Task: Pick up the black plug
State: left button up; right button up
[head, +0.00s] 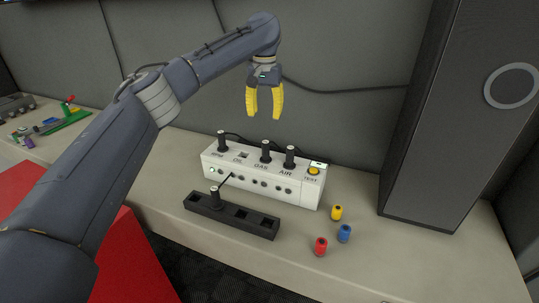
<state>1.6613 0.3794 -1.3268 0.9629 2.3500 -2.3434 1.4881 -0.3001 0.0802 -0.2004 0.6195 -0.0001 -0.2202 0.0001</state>
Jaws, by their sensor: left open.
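A black plug (214,193) stands upright at the left end of a black socket strip (260,232), in front of the white box (212,160). Other black plugs stand on top of the box: one at its left end (221,141), one by the GAS label (265,151) and one by the AIR label (290,156). A square socket (242,155) on the box, between the left plug and the GAS plug, is empty. My left gripper (265,113) has yellow fingers, points down, and is open and empty above and behind the box. My right gripper is out of view.
Yellow (336,212), blue (344,233) and red (320,246) small cylinders stand right of the strip. A tall dark speaker-like cabinet (440,130) stands at the right. A green-and-red item (68,121) lies far left. The bench front right is clear.

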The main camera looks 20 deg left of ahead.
aim_at(266, 152)
pick_arm(q)
notch_tip(266, 152, down, 15)
jog(key=shift+f, duration=0.1)
dwell(0.8)
jog(key=shift+c, duration=0.3)
grip_shut()
